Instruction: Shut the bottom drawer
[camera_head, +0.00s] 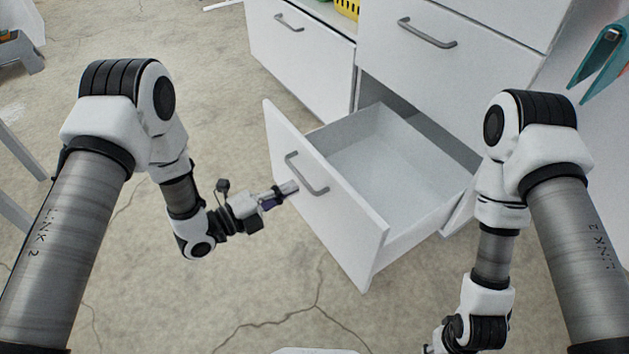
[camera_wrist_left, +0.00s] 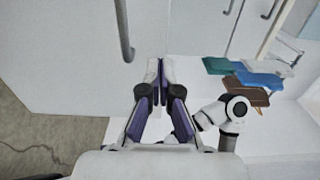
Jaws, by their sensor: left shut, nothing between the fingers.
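The bottom drawer (camera_head: 395,170) of the white cabinet stands pulled out, and its inside looks empty. Its white front (camera_head: 335,225) faces me and bears a grey bar handle (camera_head: 307,173). My left gripper (camera_head: 290,187) is shut and empty, with its fingertips close to the drawer front just left of the handle. In the left wrist view the shut fingers (camera_wrist_left: 158,72) point at a white panel, with a grey handle (camera_wrist_left: 124,30) to their left. Whether the tips touch the panel I cannot tell.
A shut drawer with a handle (camera_head: 428,33) is above the open one. Another cabinet unit (camera_head: 300,50) stands to the left, with a yellow basket (camera_head: 347,8) on it. A teal object (camera_head: 604,52) is at the upper right. The cracked floor (camera_head: 250,290) before the drawer is clear.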

